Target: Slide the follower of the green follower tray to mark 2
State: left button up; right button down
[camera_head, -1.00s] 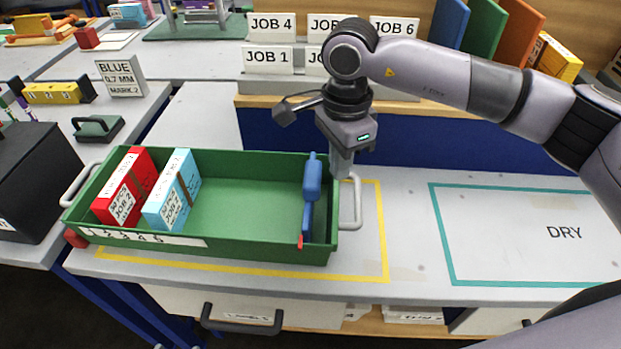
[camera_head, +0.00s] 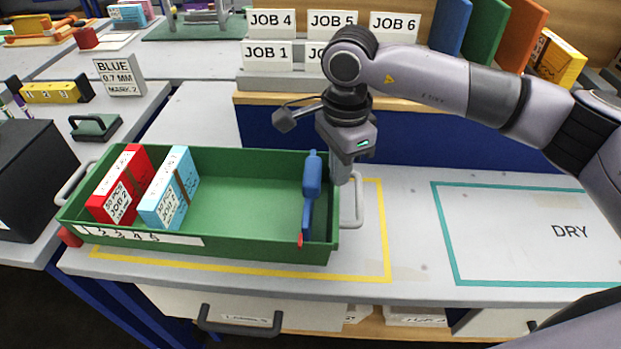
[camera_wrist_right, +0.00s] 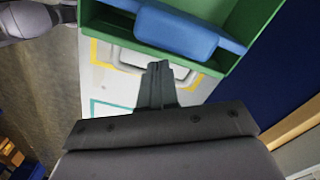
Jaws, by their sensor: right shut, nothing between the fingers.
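The green follower tray (camera_head: 250,246) stands on the bench, with a number strip (camera_head: 140,236) along the left of its front wall. Its blue follower (camera_head: 312,178) stands at the right end inside the tray, with a red pointer tip at the front wall. The follower also shows in the right wrist view (camera_wrist_right: 180,32). A red box (camera_head: 118,190) and a light blue box (camera_head: 170,190) stand at the tray's left end. My right gripper (camera_head: 342,178) is shut and empty, pointing down by the tray's right end; its fingers show in the wrist view (camera_wrist_right: 158,72). My left gripper is out of view.
A metal handle (camera_head: 357,203) sticks out from the tray's right end, close to my right gripper. A yellow outline (camera_head: 386,240) surrounds the tray. The teal DRY area (camera_head: 530,230) to the right is empty. JOB cards (camera_head: 267,55) stand behind. The tray's middle is clear.

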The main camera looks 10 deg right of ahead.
aim_at(313, 170)
dwell(0.4)
jog(key=shift+w+a+b, duration=0.25)
jog(key=shift+w+a, duration=0.05)
jog(key=shift+a, duration=0.7)
jog(key=shift+w+a+b, duration=0.2)
jog(key=shift+w+a, duration=0.05)
jog(key=shift+a, duration=0.9)
jog(key=shift+w+a+b, duration=0.15)
jog(key=shift+w+a, duration=0.15)
jog(key=shift+a, duration=0.6)
jog(key=shift+w+a+b, duration=0.15)
jog(key=shift+w+a, duration=0.1)
jog(key=shift+a, duration=0.75)
jog(key=shift+w+a, duration=0.3)
jog(key=shift+a, duration=0.6)
jog(key=shift+w+a, duration=0.25)
jog(key=shift+a, duration=0.75)
